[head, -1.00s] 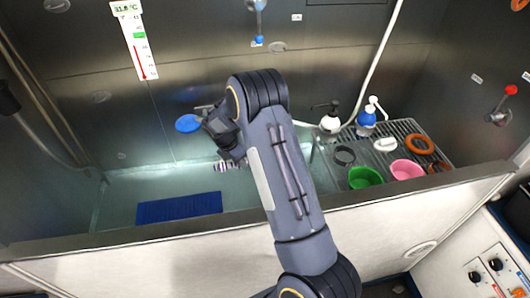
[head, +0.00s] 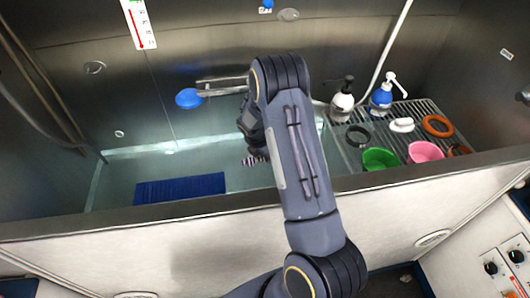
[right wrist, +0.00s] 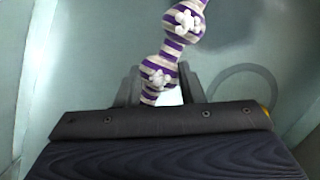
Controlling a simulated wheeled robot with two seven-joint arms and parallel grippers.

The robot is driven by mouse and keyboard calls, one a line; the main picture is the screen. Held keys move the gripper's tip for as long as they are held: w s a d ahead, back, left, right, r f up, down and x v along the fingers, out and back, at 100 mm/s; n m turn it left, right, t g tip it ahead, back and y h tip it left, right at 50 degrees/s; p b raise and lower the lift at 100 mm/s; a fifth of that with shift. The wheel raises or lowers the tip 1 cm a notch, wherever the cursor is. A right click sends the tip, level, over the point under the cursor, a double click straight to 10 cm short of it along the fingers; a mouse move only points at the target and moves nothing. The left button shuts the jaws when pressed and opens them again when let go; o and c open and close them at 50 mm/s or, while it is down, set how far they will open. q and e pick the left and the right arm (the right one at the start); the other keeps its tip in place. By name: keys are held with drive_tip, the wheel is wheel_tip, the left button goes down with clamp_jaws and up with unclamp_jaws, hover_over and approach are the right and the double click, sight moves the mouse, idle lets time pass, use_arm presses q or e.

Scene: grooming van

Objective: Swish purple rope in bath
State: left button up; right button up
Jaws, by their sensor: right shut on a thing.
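The purple and white striped rope (right wrist: 172,50), with pale knotted tufts, is between the fingers of my right gripper (right wrist: 160,85), which is shut on it. The rope extends upward in the right wrist view. In the head view only a short striped piece of the rope (head: 254,161) shows beside my right arm, over the bath; the arm hides the rest. The bath (head: 110,165) is a metal tub with a pale blue-green interior. I cannot tell whether the rope touches the water. My left gripper is out of view.
A blue mat (head: 180,188) lies in the bath near the front wall (head: 130,232). A blue-ended tap lever (head: 189,98) juts from the back wall. A ribbed shelf at right holds pump bottles (head: 381,97), a green bowl (head: 380,159), a pink bowl (head: 425,151) and rings (head: 437,126).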

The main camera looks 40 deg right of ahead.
wheel_tip(320, 180, down, 8)
drive_tip(key=b, duration=0.5)
drive_tip(key=shift+r, duration=0.2)
idle(1.3)
